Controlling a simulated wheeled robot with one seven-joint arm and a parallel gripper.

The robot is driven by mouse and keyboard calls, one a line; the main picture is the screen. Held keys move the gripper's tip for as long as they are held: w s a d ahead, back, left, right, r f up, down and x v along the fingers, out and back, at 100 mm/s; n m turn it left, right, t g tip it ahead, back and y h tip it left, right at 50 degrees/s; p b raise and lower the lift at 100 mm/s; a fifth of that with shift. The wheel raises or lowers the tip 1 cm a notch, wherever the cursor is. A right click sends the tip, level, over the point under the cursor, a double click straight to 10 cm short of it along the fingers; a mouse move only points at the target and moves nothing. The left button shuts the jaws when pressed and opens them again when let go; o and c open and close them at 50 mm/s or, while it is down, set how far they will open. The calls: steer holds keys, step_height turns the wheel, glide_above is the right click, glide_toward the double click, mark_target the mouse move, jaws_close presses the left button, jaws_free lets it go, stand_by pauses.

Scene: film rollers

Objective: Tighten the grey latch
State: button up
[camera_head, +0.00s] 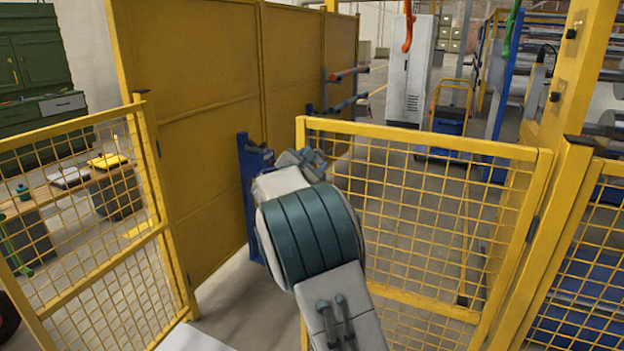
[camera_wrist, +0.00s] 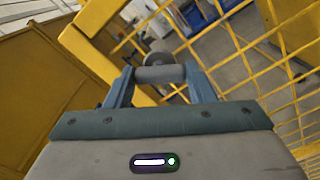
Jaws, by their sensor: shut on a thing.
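In the wrist view, my gripper (camera_wrist: 160,74) has its two blue-grey fingers on either side of a small grey cylindrical piece with a round end. This piece looks like the grey latch (camera_wrist: 154,60). The gripper is shut on it, beside the yellow frame of a mesh gate (camera_wrist: 99,58). In the head view, my arm reaches forward to the free left edge of the yellow mesh gate (camera_head: 420,141). There my arm covers the latch, and the fingertips cannot be made out clearly.
A tall yellow panel wall (camera_head: 200,90) stands left of my arm, with a blue post (camera_head: 254,190) at its edge. Another yellow mesh panel (camera_head: 95,250) is at the left. A yellow post (camera_head: 548,230) bounds the gate on the right. Behind the gate is a blue cart (camera_head: 449,125).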

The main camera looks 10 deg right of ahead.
steer(key=m+b, duration=0.2)
steer(key=b, duration=0.2)
steer(key=m+b, duration=0.3)
steer(key=b, duration=0.2)
steer(key=shift+f, duration=0.4)
steer(key=m+b, duration=0.4)
steer(key=shift+r+b, duration=0.2)
steer(key=shift+b, duration=0.15)
steer(key=shift+r+m+b, duration=0.1)
steer(key=shift+m+b, duration=0.5)
steer(key=shift+b, duration=0.05)
steer(key=shift+r, duration=0.1)
steer(key=o, duration=1)
steer(key=b+v, duration=0.1)
steer(key=v, duration=1.2)
steer(key=shift+s+a+b, duration=0.3)
